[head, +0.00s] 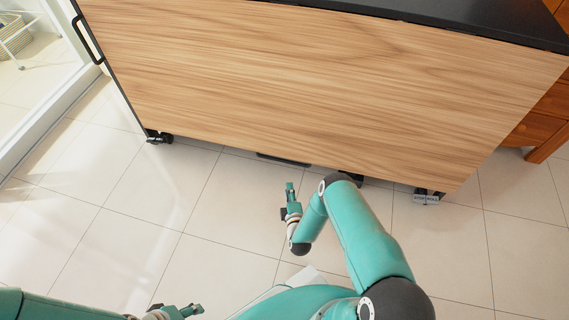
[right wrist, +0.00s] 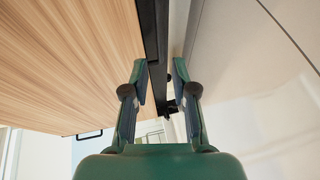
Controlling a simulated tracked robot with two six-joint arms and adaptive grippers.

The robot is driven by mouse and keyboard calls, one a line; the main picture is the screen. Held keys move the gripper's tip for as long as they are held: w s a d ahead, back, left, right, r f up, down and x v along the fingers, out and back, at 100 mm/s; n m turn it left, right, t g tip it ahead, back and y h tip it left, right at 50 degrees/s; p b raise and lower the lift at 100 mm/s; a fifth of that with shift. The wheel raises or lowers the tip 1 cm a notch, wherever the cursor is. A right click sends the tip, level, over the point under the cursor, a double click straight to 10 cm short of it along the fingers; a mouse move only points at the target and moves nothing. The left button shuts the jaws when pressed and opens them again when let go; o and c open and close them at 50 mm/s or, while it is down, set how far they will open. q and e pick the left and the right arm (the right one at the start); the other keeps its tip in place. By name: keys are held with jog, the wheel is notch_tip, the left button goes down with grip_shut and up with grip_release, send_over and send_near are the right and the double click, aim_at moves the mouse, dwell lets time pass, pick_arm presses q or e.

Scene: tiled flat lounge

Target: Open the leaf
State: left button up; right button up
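The leaf (head: 310,85) is a large wood-grain panel hanging down from a black top (head: 470,12). A dark bar-like part (head: 283,160) shows at its lower edge. My right gripper (head: 290,187) is just below this edge. In the right wrist view its two fingers (right wrist: 160,65) are apart, with the leaf (right wrist: 70,60) to the left and a dark edge strip (right wrist: 154,40) in line with the gap. I cannot tell whether they touch it. My left gripper (head: 192,311) is low at the bottom edge of the head view, away from the leaf, its fingers unclear.
Casters stand under the unit at left (head: 158,137) and right (head: 427,196). A black handle (head: 85,40) sits on its left side. A wooden cabinet (head: 540,130) is at right, a white door frame (head: 50,120) at left. The tiled floor (head: 120,240) in front is clear.

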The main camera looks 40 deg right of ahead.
jog(key=b+x, duration=0.7)
jog(key=x, duration=0.8)
jog(key=shift+w+b, duration=0.35)
jog(key=shift+b, duration=0.05)
grip_shut()
jog(key=shift+s, duration=0.1)
